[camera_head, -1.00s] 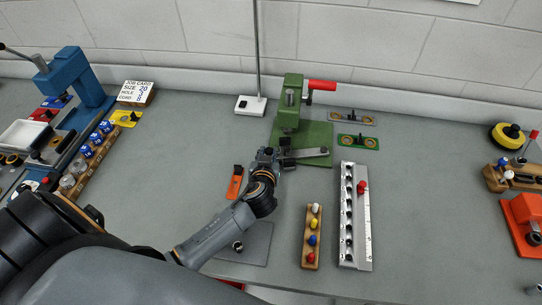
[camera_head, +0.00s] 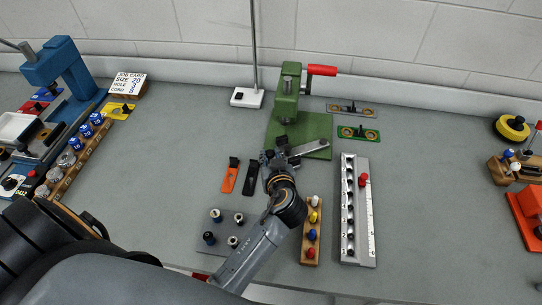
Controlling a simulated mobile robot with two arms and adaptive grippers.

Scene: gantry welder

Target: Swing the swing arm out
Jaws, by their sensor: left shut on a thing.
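The swing arm is a grey metal bar (camera_head: 310,147) low on the front of the green gantry press (camera_head: 287,95). It now slants up to the right, over the green base plate (camera_head: 312,128). My left gripper (camera_head: 275,160) is at the bar's near left end, in front of the press, and is shut on it. The fingers cover that end, so the exact contact is hidden. My left forearm comes up from the bottom. My right gripper is not in view.
A wooden block with coloured pegs (camera_head: 312,230) and a long silver rail (camera_head: 356,210) stand to the right of my forearm. An orange tool (camera_head: 230,175) and a black one (camera_head: 251,177) lie left of the gripper. A grey plate with several posts (camera_head: 222,230) is nearer.

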